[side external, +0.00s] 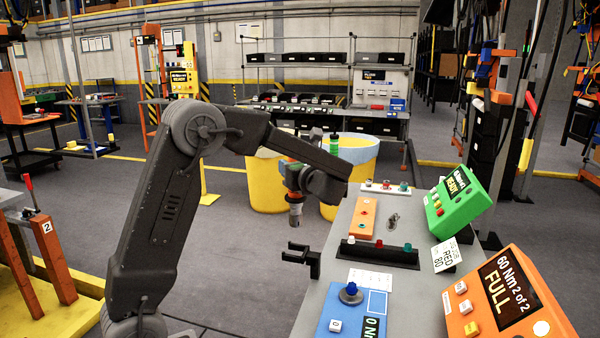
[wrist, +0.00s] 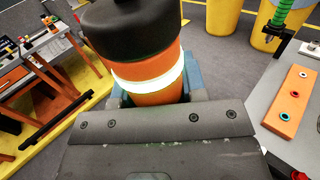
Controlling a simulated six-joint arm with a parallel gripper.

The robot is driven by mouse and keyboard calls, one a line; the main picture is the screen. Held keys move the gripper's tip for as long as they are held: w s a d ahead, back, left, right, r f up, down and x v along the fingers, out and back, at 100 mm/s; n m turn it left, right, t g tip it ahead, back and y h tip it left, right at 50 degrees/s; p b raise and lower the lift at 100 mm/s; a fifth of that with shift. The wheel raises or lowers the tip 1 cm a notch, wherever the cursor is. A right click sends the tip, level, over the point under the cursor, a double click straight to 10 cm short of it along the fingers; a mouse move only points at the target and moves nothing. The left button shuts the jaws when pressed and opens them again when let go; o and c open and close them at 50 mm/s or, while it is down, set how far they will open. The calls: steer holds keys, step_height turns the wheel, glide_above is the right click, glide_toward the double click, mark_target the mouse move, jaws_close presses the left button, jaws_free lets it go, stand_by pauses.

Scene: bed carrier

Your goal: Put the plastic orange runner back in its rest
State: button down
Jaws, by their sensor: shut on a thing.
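The orange runner (side external: 293,180) is held out past the far left edge of the grey bench, roughly upright, with its metal end down. In the wrist view the orange runner (wrist: 148,75) shows a white band and a black top. My gripper (side external: 303,182) is shut around its body; the jaws (wrist: 155,94) show partly behind it in the wrist view. A black forked bracket (side external: 303,257), which looks like the rest, sticks out from the bench's left edge. It is empty, nearer the camera and lower than the runner. The bracket cannot be made out in the wrist view.
The grey bench (side external: 330,290) carries an orange block (side external: 364,218), a black rail (side external: 375,252), a blue control box (side external: 345,312), and green (side external: 460,203) and orange (side external: 508,298) display boxes. Yellow bins (side external: 268,185) stand behind the runner. Open floor lies left of the bench.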

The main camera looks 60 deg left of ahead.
stand_by(0.3)
glide_above(293, 218)
steer(key=w+a, duration=0.1)
steer(key=a, duration=0.2)
steer(key=shift+w+d+f, duration=0.1)
steer(key=shift+f, duration=1.3)
steer(key=shift+w+d+f, duration=0.1)
steer(key=shift+f, duration=5.75)
steer(key=c, duration=0.6)
jaws_free()
steer(key=shift+f, duration=0.1)
steer(key=shift+c, duration=0.2)
steer(key=shift+o, duration=0.2)
steer(key=shift+f, duration=0.1)
steer(key=d, duration=1.3)
steer(key=shift+d, duration=0.4)
